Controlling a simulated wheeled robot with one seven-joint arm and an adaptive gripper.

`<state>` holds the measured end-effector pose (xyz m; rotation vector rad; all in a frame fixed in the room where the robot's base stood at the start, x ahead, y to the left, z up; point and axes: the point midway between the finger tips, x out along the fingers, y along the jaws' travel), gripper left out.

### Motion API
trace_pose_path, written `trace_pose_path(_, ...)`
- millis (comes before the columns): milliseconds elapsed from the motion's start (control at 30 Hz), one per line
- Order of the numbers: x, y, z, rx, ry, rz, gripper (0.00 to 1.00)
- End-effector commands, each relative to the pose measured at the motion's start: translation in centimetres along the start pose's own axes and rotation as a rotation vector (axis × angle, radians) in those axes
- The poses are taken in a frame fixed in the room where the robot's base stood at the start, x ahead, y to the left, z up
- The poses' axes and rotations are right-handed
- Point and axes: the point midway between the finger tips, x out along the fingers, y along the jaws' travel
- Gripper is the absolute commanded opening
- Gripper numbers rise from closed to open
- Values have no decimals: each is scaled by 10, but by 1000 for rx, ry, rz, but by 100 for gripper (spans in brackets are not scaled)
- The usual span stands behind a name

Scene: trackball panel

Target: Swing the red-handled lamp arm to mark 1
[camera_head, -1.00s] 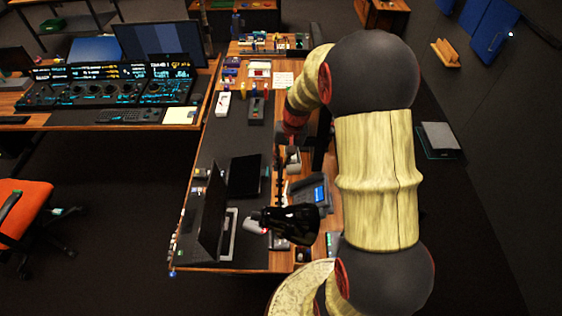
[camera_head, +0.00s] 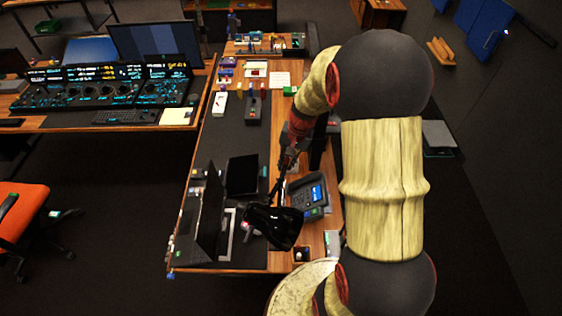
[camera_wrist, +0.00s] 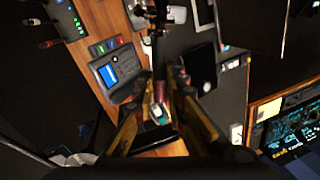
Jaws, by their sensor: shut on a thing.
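The black desk lamp has its shade (camera_head: 275,228) over the front part of the desk, between laptop and phone. Its thin dark arm (camera_head: 279,183) slants up and right from the shade toward my wrist. In the wrist view, my gripper (camera_wrist: 161,88) is shut on the lamp arm's red handle (camera_wrist: 159,92), which stands between the two yellowish fingers. In the head view the handle and fingertips cannot be told apart from my reddish wrist. I cannot make out mark 1 in either view.
A desk phone (camera_head: 309,194) stands right of the lamp arm. An open laptop (camera_head: 211,219) and a dark tablet-like screen (camera_head: 242,175) lie to its left. A control console (camera_head: 100,88) stands on the other desk at left. Small items fill the desk's far end.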

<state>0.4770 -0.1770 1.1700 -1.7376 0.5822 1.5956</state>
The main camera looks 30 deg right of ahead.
Motion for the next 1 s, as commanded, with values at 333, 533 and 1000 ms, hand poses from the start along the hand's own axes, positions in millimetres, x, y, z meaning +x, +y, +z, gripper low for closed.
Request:
trace_pose_path(333, -7, 30, 8, 298, 58, 1, 0)
trace_pose_path(533, -9, 41, 13, 433, 84, 1, 0)
trace_pose_path(1000, -10, 52, 21, 572, 110, 1, 0)
